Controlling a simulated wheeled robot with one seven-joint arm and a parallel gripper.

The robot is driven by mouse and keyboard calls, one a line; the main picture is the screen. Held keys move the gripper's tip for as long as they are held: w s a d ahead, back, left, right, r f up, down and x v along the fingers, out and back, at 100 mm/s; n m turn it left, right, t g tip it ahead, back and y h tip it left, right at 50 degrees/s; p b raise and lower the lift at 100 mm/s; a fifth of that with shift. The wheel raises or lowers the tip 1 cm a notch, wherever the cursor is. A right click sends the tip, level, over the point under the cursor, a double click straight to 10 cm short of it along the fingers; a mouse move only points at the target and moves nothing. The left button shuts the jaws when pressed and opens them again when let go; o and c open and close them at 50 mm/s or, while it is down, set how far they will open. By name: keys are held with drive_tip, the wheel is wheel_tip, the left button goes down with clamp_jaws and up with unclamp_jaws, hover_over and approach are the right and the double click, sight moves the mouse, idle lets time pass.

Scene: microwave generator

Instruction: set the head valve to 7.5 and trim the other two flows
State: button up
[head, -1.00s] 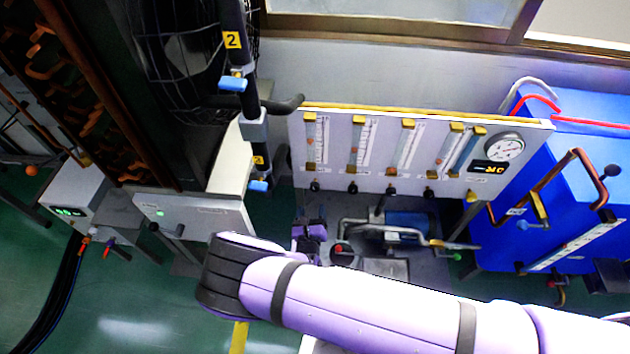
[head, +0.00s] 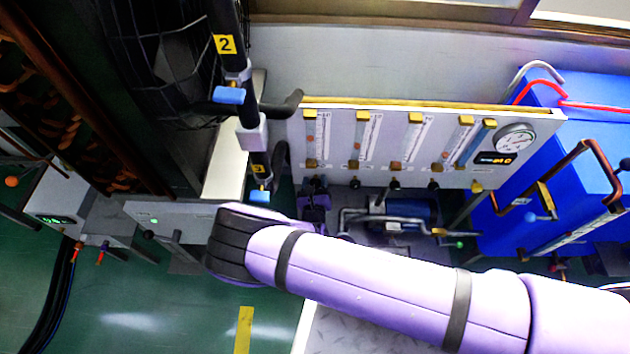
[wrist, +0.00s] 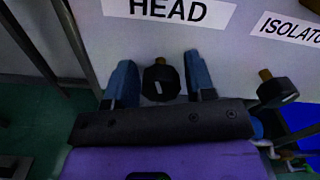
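The flow panel (head: 340,160) is a pale upright board with several flowmeter tubes and a row of black knobs below. In the wrist view the HEAD label (wrist: 168,10) sits above a black valve knob (wrist: 161,82) with a white mark. My gripper (wrist: 160,80) is open, its two blue fingers on either side of this knob, with gaps showing. The ISOLATOR label (wrist: 290,30) and its knob (wrist: 276,90) are to the right. In the head view my gripper (head: 314,190) is at the leftmost knob, partly hidden by my arm. The scale readings are too small to read.
A round gauge (head: 514,140) and a small dark display (head: 495,158) are at the panel's right end. A blue cabinet (head: 580,130) stands at the right. Pipes and a pump (head: 405,212) are below the panel. Black pipes with blue-handled valves (head: 229,95) stand at the left.

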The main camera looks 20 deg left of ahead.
drive_tip(key=c, duration=0.6)
drive_tip(key=shift+a+n, duration=0.1)
drive_tip(key=shift+n, duration=2.4)
drive_tip(key=shift+c, duration=0.2)
drive_tip(key=shift+s, duration=0.1)
drive_tip(key=o, duration=0.9)
drive_tip(key=shift+o, duration=0.2)
